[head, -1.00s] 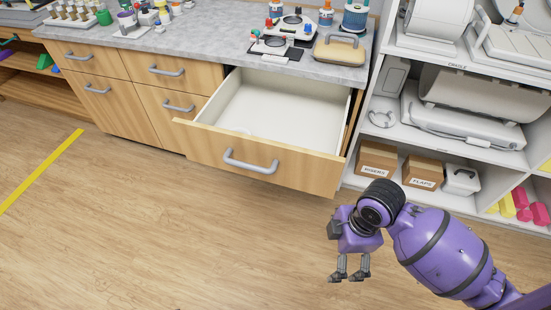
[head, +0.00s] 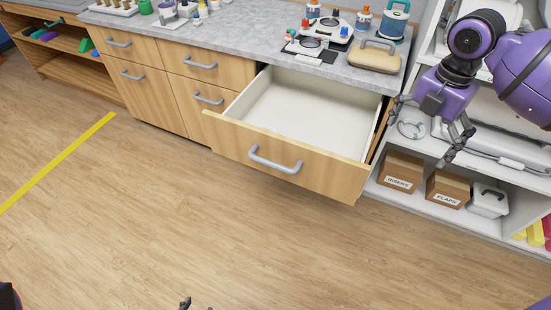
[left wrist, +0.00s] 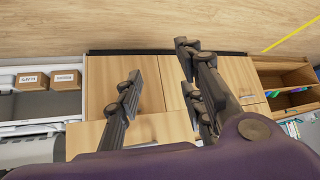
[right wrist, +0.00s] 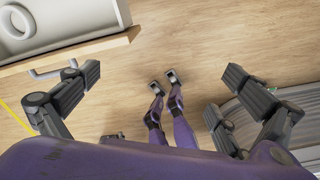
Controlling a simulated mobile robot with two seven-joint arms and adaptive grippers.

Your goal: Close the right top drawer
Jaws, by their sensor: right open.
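The right top drawer (head: 325,176) is pulled well out of the wooden cabinet in the head view. Its white inside shows, and a grey bar handle (head: 275,160) is on its front. My right gripper (head: 421,138) is open and empty, raised right of the drawer in the picture, in front of the shelf unit. In the right wrist view, its fingers (right wrist: 160,85) are spread wide, with the drawer front and handle (right wrist: 52,72) at upper left. My left gripper (left wrist: 158,75) is open and empty in the left wrist view; only its tips show at the head view's bottom edge.
The grey counter (head: 235,38) above the drawer holds several devices and a tan-topped case (head: 372,58). A white shelf unit with cardboard boxes (head: 400,172) stands right of the drawer. The wood floor (head: 190,225) before the drawer is clear.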

